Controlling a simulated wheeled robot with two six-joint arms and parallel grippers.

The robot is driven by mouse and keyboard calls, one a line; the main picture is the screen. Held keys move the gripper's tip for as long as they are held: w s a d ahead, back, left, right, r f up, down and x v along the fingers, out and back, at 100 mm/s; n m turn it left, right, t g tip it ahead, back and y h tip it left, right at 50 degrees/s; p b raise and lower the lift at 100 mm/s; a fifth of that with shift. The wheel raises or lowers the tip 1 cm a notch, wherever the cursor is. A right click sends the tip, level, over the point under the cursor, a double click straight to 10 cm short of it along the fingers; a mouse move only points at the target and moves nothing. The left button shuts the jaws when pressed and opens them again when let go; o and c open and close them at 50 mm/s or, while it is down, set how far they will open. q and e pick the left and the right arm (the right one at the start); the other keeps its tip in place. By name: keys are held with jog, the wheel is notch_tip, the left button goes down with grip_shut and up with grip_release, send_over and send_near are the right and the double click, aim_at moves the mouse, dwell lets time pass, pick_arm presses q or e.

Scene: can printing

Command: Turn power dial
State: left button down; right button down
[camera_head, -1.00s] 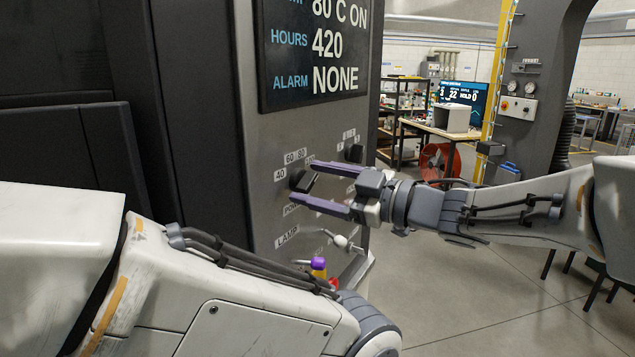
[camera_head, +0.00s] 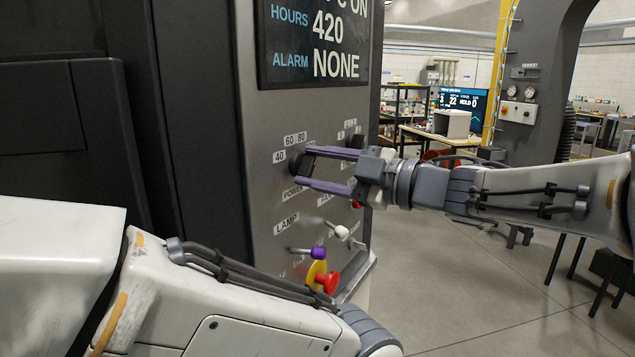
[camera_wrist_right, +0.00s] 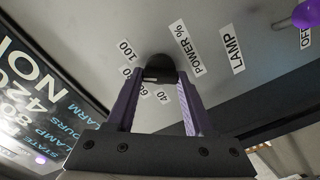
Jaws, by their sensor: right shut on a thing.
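The power dial (camera_head: 297,163) is a black knob on the grey machine panel, with labels 40, 60 and 80 around it and a POWER label below. It also shows in the right wrist view (camera_wrist_right: 157,68), next to the POWER % label. My right gripper (camera_head: 306,168) reaches in from the right, and its two purple fingers are on either side of the dial. In the right wrist view the fingers (camera_wrist_right: 160,80) close on the knob. My left arm crosses the lower left, and its gripper is out of view.
A dark display (camera_head: 315,45) sits above the dial. A second black knob (camera_head: 357,143) is to the right. Below are a LAMP label, a white-tipped lever (camera_head: 341,232), a purple-tipped lever (camera_head: 318,252) and a red button (camera_head: 328,282) on yellow.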

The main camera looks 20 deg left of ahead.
jog(key=shift+n+b, duration=1.35)
jog(key=shift+n, duration=0.35)
jog(key=shift+c, duration=1.4)
grip_release()
jog(key=s+d+b, duration=0.2)
jog(key=d+b, duration=0.1)
jog(key=d, duration=0.7)
jog(key=shift+d, duration=0.15)
